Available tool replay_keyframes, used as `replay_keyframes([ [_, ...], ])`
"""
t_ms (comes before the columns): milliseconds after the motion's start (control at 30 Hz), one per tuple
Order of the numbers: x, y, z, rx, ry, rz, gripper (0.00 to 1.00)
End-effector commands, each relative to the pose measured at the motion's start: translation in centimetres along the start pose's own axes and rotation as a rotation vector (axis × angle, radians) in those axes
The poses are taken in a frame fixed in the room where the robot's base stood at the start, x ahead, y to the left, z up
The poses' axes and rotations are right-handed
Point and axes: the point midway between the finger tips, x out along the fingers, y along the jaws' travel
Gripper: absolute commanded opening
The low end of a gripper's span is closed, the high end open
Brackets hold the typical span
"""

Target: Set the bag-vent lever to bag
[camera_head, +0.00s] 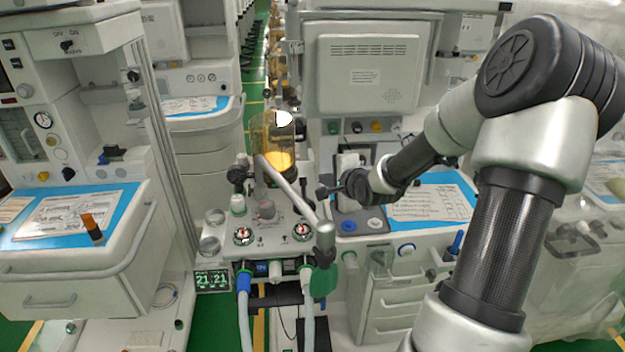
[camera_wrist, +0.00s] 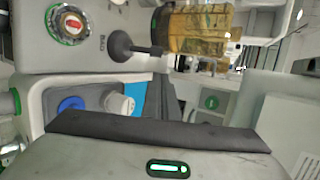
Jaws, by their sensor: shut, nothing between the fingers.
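The bag-vent lever (camera_wrist: 122,46) shows in the wrist view as a black flared hub with a short stem ending in a small block, pointing right in that picture. The word BAG is printed beside its hub on the light panel. My gripper (camera_head: 336,188) is in the head view, at the right side of the absorber block (camera_head: 270,212). Its fingers look shut and empty. In the head view the dark parts there overlap, so I cannot tell lever from fingertips or whether they touch. In the wrist view my gripper's grey body fills the bottom edge, apart from the lever.
An amber canister (camera_head: 272,150) stands behind the block, and a grey pipe (camera_head: 293,190) slants across it. A round gauge (camera_wrist: 70,23) sits close to the lever. A blue knob (camera_head: 375,223) and a worktop with papers (camera_head: 432,202) are to the right. Hoses hang below.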

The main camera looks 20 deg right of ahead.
Motion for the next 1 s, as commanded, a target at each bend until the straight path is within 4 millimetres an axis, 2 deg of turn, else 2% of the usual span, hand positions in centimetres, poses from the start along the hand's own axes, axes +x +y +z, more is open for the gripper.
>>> replay_keyframes([
  [367, 0.4, 0.1, 0.0, 0.0, -0.001, 0.001, 0.0],
  [467, 1.6, 0.2, 0.1, -0.001, -0.002, 0.002, 0.0],
  [800, 7.6, 0.2, 0.1, -0.003, -0.002, 0.002, 0.0],
  [1000, 9.6, 0.1, 0.0, -0.002, 0.0, 0.001, 0.0],
])
